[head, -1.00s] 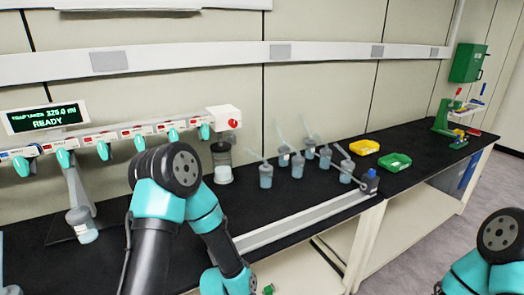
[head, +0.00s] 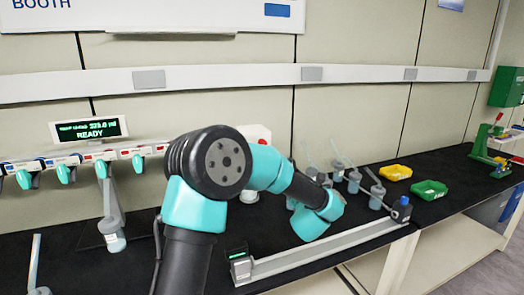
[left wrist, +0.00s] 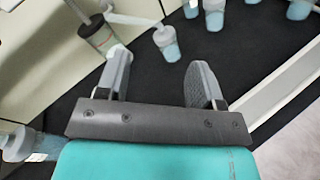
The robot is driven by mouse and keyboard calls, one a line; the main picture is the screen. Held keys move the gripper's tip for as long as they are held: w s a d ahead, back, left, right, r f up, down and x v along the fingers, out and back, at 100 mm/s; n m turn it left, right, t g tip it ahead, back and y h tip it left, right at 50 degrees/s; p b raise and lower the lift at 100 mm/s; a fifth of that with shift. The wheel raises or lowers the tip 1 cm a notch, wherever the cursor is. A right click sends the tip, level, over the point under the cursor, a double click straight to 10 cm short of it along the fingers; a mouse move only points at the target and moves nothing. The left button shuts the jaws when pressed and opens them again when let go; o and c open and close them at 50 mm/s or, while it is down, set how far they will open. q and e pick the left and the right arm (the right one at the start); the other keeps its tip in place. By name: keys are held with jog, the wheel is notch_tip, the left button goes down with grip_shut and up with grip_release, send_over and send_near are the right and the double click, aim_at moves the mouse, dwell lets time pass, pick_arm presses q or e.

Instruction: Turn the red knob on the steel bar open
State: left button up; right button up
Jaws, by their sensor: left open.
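The steel bar (head: 28,163) with its row of teal valves runs along the left in the head view. At its right end a white block (head: 256,132) shows above my arm, with a bit of the red knob (head: 262,141) visible; the rest is hidden by my left arm. My left gripper's fingers are hidden in the head view. In the left wrist view my left gripper (left wrist: 160,64) is open, its two fingers apart with nothing between them over the black bench. The knob is not clearly seen in that view. My right gripper is not in view.
Several flasks (head: 377,197) with tubes stand on the black bench right of my arm; some also show in the left wrist view (left wrist: 166,44). A dark-topped container (left wrist: 98,36) is near the left finger. Yellow (head: 396,172) and green (head: 430,189) trays lie right. A pale rail (head: 320,250) runs along the front.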

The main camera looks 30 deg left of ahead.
pick_arm(q)
jog(key=s+a+r+n+g+y, duration=0.3)
jog(key=a+r+n+g+y, duration=0.1)
jog(key=a+r+n+y, duration=0.3)
notch_tip(320, 180, up, 4)
jog(key=n, duration=0.2)
jog(key=shift+r+n, duration=0.2)
jog(key=shift+n, duration=0.1)
jog(key=shift+a, duration=0.2)
jog(key=x, duration=1.7)
jog(key=shift+s+a+r, duration=0.1)
jog(key=shift+a+r, duration=0.05)
jog(key=shift+c, duration=0.3)
jog(key=c, duration=0.9)
jog(key=shift+o, duration=0.2)
